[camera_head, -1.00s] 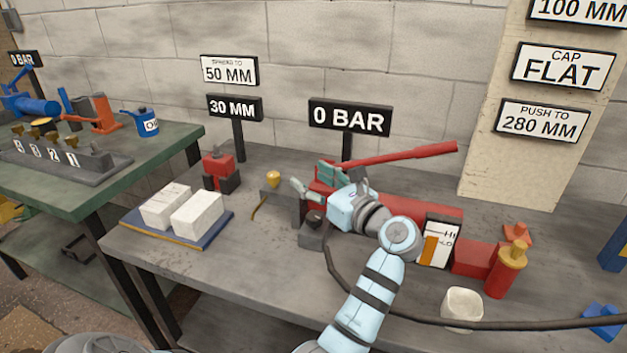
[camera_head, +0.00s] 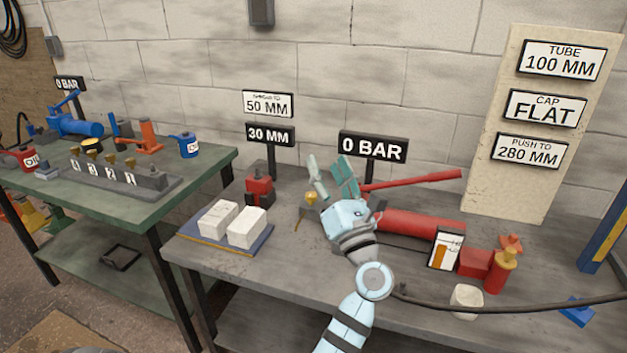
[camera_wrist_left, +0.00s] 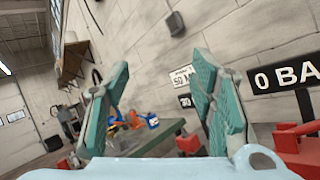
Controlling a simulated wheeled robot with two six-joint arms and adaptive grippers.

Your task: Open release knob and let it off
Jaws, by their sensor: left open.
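My left gripper (camera_head: 329,166) is open and empty, its green-padded fingers pointing up, in front of the pump's left end. In the left wrist view its fingers (camera_wrist_left: 160,72) stand wide apart with nothing between them. The red hand pump (camera_head: 418,223) lies on the grey bench, its red lever (camera_head: 415,181) slanting up to the right. My gripper and wrist hide the pump's left end. I cannot make out the release knob there. A small brass-topped fitting (camera_head: 311,197) stands just left of my gripper. My right gripper is not in view.
A 0 BAR sign (camera_head: 373,147) stands behind the pump. White blocks (camera_head: 246,228) lie on a blue plate at the left, near a red-and-black jack (camera_head: 259,188). A black hose (camera_head: 520,307) crosses the front right. A white cup-like piece (camera_head: 465,298) stands by it.

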